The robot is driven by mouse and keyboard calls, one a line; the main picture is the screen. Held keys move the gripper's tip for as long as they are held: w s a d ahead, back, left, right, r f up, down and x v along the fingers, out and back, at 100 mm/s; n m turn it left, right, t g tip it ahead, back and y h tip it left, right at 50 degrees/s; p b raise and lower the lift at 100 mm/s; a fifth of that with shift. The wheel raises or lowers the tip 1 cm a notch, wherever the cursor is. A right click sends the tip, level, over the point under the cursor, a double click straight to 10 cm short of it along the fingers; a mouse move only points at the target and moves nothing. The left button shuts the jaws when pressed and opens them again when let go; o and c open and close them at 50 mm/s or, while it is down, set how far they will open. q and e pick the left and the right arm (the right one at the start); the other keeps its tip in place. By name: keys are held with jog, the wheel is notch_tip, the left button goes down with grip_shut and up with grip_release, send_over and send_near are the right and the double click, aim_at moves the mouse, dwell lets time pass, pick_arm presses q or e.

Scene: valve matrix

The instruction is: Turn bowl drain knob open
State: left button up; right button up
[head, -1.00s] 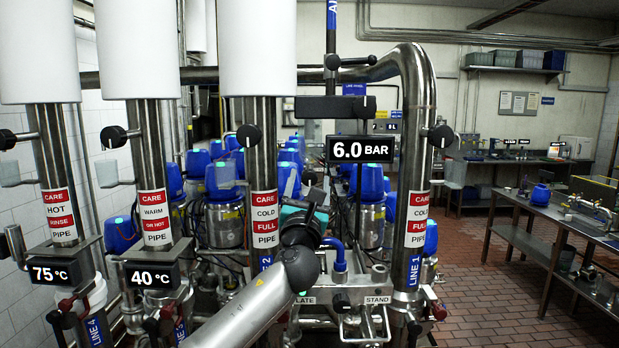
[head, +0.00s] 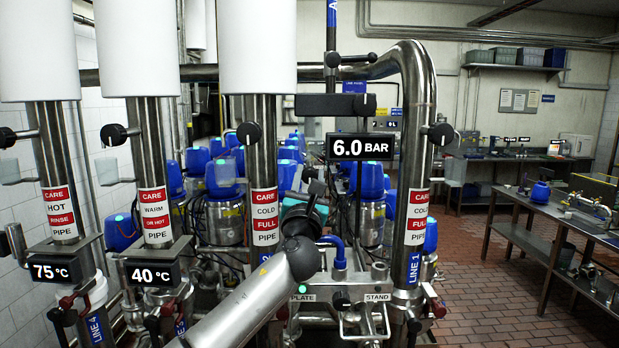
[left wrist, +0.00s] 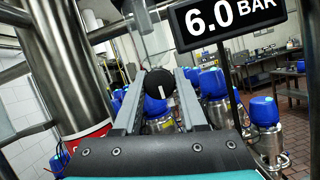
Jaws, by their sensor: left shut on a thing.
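A round black knob (left wrist: 158,83) with a white pointer mark sits between the two grey fingers of my left gripper (left wrist: 158,92) in the left wrist view. The gripper is shut on it. The white mark stands nearly upright, leaning slightly in that view. In the head view my left gripper (head: 312,184), with a teal body, is in the middle, just right of the cold pipe (head: 265,180). The knob is small and hard to make out there. No label reading bowl drain shows near it. My right gripper is not in view.
A 6.0 BAR display (head: 361,148) hangs above and right of the gripper. Steel pipes with other black knobs stand on both sides. Blue-topped valves (head: 221,178) fill the space behind. A block with PLATE and STAND labels (head: 377,297) is below right.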

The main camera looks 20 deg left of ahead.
pick_arm(q)
grip_shut()
jog(key=n+y+b, duration=0.1)
jog(key=n, duration=0.1)
jog(key=n+y+b, duration=0.1)
jog(key=n+b, duration=0.1)
jog(key=n, duration=0.1)
jog(key=shift+d+f+g+y, duration=0.1)
jog(key=shift+f+g+y, duration=0.1)
jog(key=shift+g+y, duration=0.15)
jog(key=n+g+y+b, duration=0.1)
jog(key=n+y, duration=0.1)
jog(key=n, duration=0.2)
jog(key=n+g+y+b, duration=0.1)
jog(key=n, duration=0.3)
jog(key=shift+r, duration=0.1)
jog(key=shift+n+g+y+b, duration=0.45)
jog(key=shift+n+y, duration=0.1)
jog(key=shift+n, duration=0.65)
jog(key=n, duration=0.1)
jog(key=n+g, duration=0.1)
jog(key=n, duration=0.1)
jog(key=shift+d+r+g+y, duration=0.1)
jog(key=shift+g+y, duration=0.2)
jog(key=shift+y, duration=0.1)
jog(key=shift+n+g+p, duration=0.45)
jog(key=shift+n+g, duration=0.45)
jog(key=shift+n, duration=1.8)
